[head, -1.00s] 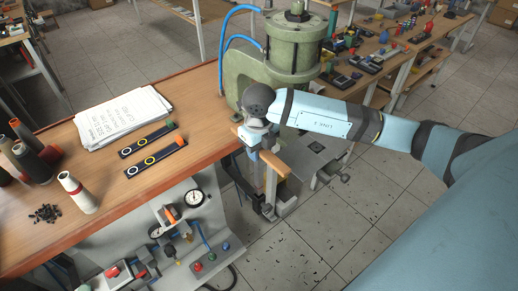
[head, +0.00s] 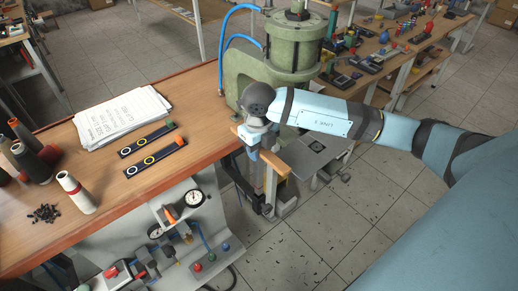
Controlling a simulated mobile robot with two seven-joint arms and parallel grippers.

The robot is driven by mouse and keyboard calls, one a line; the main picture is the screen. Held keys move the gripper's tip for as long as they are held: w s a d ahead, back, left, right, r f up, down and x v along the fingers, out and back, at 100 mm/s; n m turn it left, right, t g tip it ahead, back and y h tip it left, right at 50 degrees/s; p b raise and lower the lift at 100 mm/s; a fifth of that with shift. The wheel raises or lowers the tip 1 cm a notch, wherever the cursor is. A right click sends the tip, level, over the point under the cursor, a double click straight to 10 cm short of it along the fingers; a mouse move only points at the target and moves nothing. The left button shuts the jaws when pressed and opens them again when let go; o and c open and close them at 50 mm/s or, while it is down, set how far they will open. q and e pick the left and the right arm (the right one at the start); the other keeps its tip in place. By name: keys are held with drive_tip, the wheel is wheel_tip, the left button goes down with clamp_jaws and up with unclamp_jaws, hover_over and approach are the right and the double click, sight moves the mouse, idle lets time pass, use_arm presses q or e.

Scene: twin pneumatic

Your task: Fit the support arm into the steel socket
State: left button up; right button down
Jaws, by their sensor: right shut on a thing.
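The post points down towards a grey steel fitting (head: 283,199) below the bench edge, which looks like the steel socket. I cannot tell whether the post's lower end is inside it or just in front of it. My left gripper is not in view.
The green press (head: 290,55) with blue hoses stands close behind my right gripper. Papers (head: 124,115), two dark strips (head: 153,154) and thread cones (head: 76,192) lie on the wooden bench (head: 130,190). Gauges and valves (head: 193,199) sit below its front edge.

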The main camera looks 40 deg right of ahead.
sight(259, 173)
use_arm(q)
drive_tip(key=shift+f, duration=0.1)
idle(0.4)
